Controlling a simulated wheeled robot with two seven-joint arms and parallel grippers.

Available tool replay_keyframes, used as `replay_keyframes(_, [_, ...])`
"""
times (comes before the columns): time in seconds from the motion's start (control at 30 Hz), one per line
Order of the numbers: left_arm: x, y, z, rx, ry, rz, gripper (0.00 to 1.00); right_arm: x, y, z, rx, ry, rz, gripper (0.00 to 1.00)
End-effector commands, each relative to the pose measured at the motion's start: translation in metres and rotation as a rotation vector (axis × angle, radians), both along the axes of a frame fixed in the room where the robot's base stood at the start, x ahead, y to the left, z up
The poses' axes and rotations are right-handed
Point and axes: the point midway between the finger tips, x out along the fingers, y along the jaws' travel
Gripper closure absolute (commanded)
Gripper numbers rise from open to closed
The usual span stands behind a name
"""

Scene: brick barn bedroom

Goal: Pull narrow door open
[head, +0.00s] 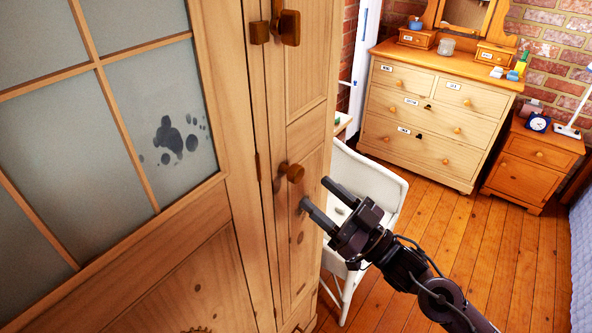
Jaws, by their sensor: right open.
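A tall wooden cabinet fills the left of the head view. Its narrow door (312,140) is a slim wooden panel on the right side and looks closed or nearly so. A brown wooden knob (291,173) sits at its left edge, and a brown latch (286,27) sits higher up. My right gripper (314,192) is open, its two dark fingers pointing up-left towards the door, just right of and slightly below the knob. It looks empty. Whether a fingertip touches the door, I cannot tell. My left gripper is not in view.
A wide door with frosted panes (165,110) is at the left. A white chair (370,180) stands close behind my right gripper. A dresser (430,115) and a nightstand (530,165) are at the back. Wooden floor (500,250) is clear at the right.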

Motion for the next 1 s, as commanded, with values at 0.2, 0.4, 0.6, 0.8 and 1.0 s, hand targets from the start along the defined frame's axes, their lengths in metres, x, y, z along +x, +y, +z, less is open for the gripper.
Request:
replay_keyframes(0.2, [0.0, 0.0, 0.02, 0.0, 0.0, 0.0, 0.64, 0.02, 0.026, 0.019, 0.002, -0.002, -0.002, 0.45])
replay_keyframes(0.4, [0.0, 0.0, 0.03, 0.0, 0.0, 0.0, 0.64, 0.035, 0.045, 0.027, -0.001, -0.001, -0.005, 0.45])
replay_keyframes(0.6, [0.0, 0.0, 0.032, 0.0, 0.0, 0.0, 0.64, 0.039, 0.052, 0.027, -0.002, 0.0, -0.005, 0.45])
replay_keyframes(0.8, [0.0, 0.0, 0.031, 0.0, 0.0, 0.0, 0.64, 0.04, 0.052, 0.026, -0.002, 0.0, -0.006, 0.45])
replay_keyframes(1.0, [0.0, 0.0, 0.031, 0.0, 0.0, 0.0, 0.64, 0.039, 0.052, 0.026, -0.002, 0.0, -0.006, 0.71])
